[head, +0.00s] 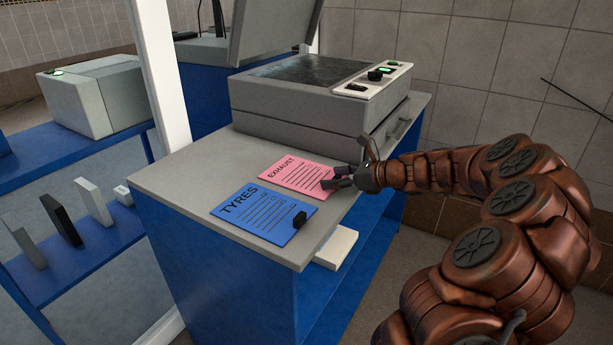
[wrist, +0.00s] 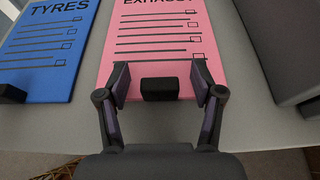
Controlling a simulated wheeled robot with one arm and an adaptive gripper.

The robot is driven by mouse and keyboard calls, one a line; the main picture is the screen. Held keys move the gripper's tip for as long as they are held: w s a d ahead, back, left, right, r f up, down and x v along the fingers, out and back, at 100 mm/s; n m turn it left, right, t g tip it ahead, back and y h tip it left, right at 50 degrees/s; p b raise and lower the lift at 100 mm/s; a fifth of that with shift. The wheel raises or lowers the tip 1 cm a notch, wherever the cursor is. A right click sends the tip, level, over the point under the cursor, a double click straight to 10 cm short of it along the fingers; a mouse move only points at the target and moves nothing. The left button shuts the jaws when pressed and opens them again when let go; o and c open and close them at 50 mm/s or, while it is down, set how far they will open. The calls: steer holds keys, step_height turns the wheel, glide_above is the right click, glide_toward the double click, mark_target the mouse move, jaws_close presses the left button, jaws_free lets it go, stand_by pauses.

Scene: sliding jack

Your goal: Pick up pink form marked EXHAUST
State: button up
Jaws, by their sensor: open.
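The pink form marked EXHAUST (head: 296,174) lies flat on the grey counter top, between the blue form and the grey machine. It also shows in the wrist view (wrist: 160,45), with a small black block (wrist: 160,89) at its near edge. My gripper (head: 338,183) is at the form's right end in the head view. In the wrist view my gripper (wrist: 160,88) is open, with one finger on each side of the black block. The fingers look apart from the block. I cannot tell whether the fingertips touch the form.
A blue form marked TYRES (head: 262,212) with its own black block (head: 299,220) lies beside the pink one. A grey machine (head: 310,105) with a raised lid stands behind. The grey counter (head: 170,180) has bare room at left. A pale slab (head: 337,248) sits on a shelf below.

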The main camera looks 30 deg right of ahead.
steer(key=c, duration=1.3)
steer(key=shift+o, duration=0.2)
steer(key=shift+r, duration=0.1)
